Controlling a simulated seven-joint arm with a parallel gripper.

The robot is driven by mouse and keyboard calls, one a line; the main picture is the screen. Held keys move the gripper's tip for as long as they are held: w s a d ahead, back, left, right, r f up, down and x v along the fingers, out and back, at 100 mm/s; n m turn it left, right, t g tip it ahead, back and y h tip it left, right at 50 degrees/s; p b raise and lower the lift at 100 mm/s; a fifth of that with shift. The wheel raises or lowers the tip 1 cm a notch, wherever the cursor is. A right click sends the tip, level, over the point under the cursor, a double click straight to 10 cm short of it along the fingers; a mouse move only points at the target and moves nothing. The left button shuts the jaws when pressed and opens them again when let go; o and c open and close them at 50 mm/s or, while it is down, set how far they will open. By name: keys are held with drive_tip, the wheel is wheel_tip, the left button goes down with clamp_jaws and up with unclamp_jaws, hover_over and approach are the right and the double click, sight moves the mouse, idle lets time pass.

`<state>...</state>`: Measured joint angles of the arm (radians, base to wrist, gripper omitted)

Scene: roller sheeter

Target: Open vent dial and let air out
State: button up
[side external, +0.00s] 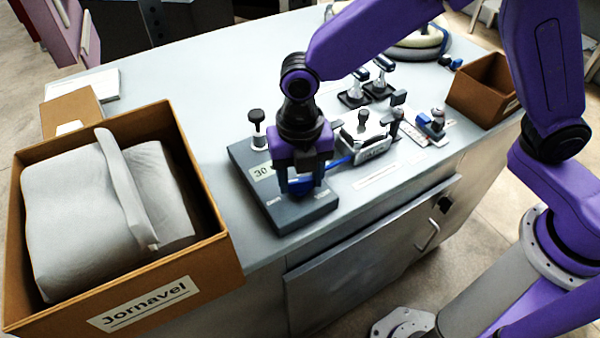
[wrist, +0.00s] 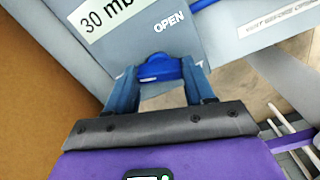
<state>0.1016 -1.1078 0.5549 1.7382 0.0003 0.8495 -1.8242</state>
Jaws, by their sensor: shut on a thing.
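The vent dial (wrist: 158,68) is blue and sits at the edge of a dark grey block (side external: 255,178) marked "30" in the side external view. In the wrist view the block carries a "30 mb" label and the word "OPEN" beside the dial. My gripper (wrist: 160,78) points down over the block, with one finger on each side of the dial, and is shut on it. In the side external view my gripper (side external: 302,185) stands over the block, and only a little of the blue dial shows between the fingers. How far the dial is turned cannot be told.
A black knob (side external: 257,122) stands on the block's far corner. A blue hose (side external: 340,161) leads right to a metal unit (side external: 365,133). A cardboard box (side external: 215,250) marked "Jornavel" holds a grey bundle at left. A smaller brown box (side external: 485,85) is at right.

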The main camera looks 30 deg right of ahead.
sight(300, 179)
drive_tip(key=m, duration=1.1)
drive_tip(key=shift+m, duration=1.6)
drive_tip(key=o, duration=1)
drive_tip(key=shift+o, duration=0.2)
wheel_tip(300, 179, up, 18)
drive_tip(key=shift+f, duration=0.25)
